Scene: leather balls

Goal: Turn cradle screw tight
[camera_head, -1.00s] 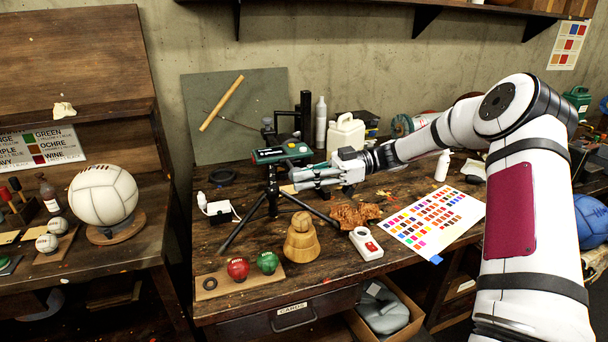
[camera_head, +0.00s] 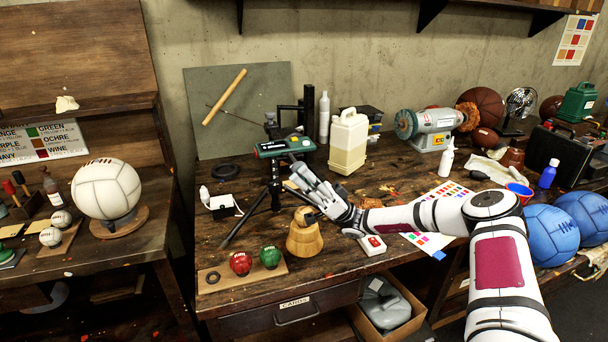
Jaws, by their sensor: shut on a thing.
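A green and black handheld device (camera_head: 285,147) lies in the cradle on top of a black tripod (camera_head: 273,190) on the workbench. My gripper (camera_head: 294,177) is at the right side of the tripod head, just below the device, reaching up from the lower right. It is shut on the small cradle screw there. The screw itself is hidden behind my fingers, so how far it is turned cannot be seen.
A turned wooden stand (camera_head: 305,240) is close below my wrist, with a white box with a red button (camera_head: 372,245) beside it. Red (camera_head: 240,263) and green (camera_head: 269,257) balls lie in front. A canister (camera_head: 348,143) stands behind.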

